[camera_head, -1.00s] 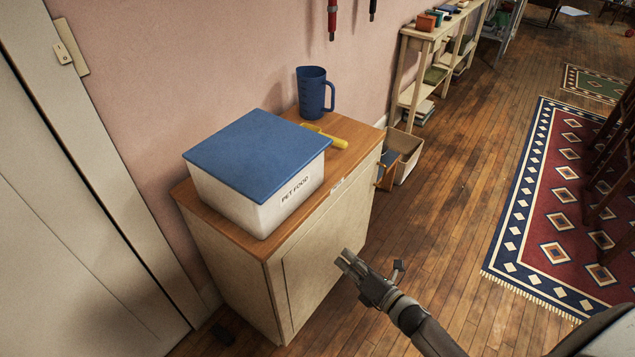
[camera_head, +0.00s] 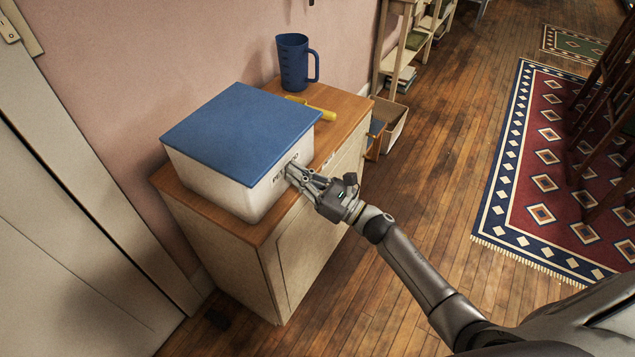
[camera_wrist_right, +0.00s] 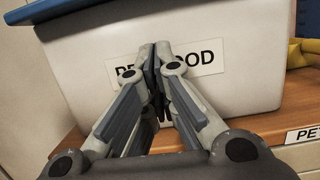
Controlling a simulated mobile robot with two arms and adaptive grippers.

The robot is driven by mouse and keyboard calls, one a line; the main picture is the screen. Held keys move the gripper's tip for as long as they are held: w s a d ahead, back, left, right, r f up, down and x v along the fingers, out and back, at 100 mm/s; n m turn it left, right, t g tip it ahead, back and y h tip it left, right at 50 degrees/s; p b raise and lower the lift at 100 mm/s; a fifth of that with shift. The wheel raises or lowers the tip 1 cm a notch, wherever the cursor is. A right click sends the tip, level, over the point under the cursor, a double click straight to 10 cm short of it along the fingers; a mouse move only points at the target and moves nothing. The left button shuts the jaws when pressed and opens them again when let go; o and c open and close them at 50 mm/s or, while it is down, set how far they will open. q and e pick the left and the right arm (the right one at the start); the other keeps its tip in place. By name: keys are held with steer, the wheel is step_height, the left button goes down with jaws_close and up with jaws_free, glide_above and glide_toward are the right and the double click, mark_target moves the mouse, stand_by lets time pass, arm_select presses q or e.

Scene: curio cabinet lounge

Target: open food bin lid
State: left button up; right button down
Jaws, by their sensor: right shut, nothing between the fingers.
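The food bin (camera_head: 216,181) is a white box marked "PET FOOD" on top of a small cabinet. Its flat blue lid (camera_head: 240,134) lies shut over it. My right gripper (camera_head: 291,168) is shut and empty, its fingertips at the bin's labelled front face, below the lid's edge. In the right wrist view the closed fingers (camera_wrist_right: 157,48) cover the middle of the label, and the lid (camera_wrist_right: 62,10) shows at the top left. I cannot tell whether the fingertips touch the bin. My left gripper is not in view.
A blue jug (camera_head: 293,64) and a yellow-handled scoop (camera_head: 318,109) are behind the bin on the wooden cabinet top (camera_head: 345,106). A wall is behind the cabinet. An open box (camera_head: 394,122) and a shelf are beyond.

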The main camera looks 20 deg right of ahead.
mark_target(284, 158)
step_height(284, 158, up, 3)
steer(key=shift+w+p, duration=0.15)
steer(key=shift+p, duration=0.7)
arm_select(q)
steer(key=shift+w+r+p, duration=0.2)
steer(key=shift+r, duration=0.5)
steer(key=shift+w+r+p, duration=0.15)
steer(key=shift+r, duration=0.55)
arm_select(e)
steer(key=shift+a+r, duration=0.15)
steer(key=shift+r, duration=0.4)
